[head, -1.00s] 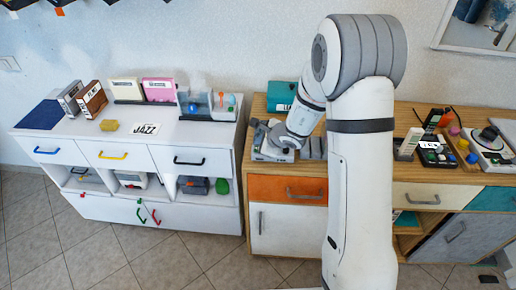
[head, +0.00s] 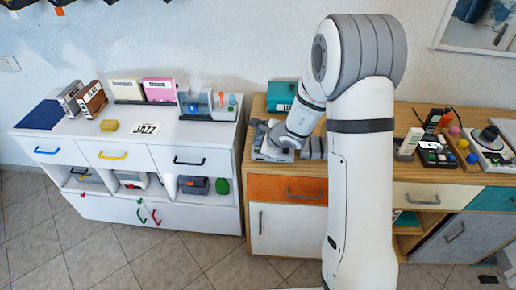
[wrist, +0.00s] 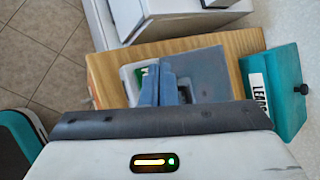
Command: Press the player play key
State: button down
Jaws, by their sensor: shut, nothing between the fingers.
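The player (head: 268,157) is a low grey-white device at the left end of the wooden cabinet top. In the wrist view the player (wrist: 200,72) shows a flat grey top, with a pale part at its left. A small green patch (wrist: 141,75), perhaps the play key, shows right beside my fingertips. My gripper (wrist: 163,72) is shut and empty, over the pale left part of the player. I cannot tell whether the fingertips touch the key. In the head view my own wrist hides much of the player.
A teal box labelled LEA (wrist: 275,90) stands beside the player; it also shows behind my wrist in the head view (head: 281,96). A white cabinet (head: 130,133) with cases stands to the left. More devices (head: 437,152) stand on the wooden top to the right.

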jog(key=shift+f, duration=0.15)
jog(key=shift+f+b, duration=0.35)
jog(key=shift+b, duration=0.45)
jog(key=shift+f+b, duration=0.35)
jog(key=shift+b, duration=0.3)
dwell(0.3)
jog(key=shift+r, duration=0.15)
jog(key=shift+r+p, duration=0.45)
jog(key=shift+r, duration=0.2)
jog(key=shift+r+p, duration=1.75)
jog(key=shift+r, duration=0.8)
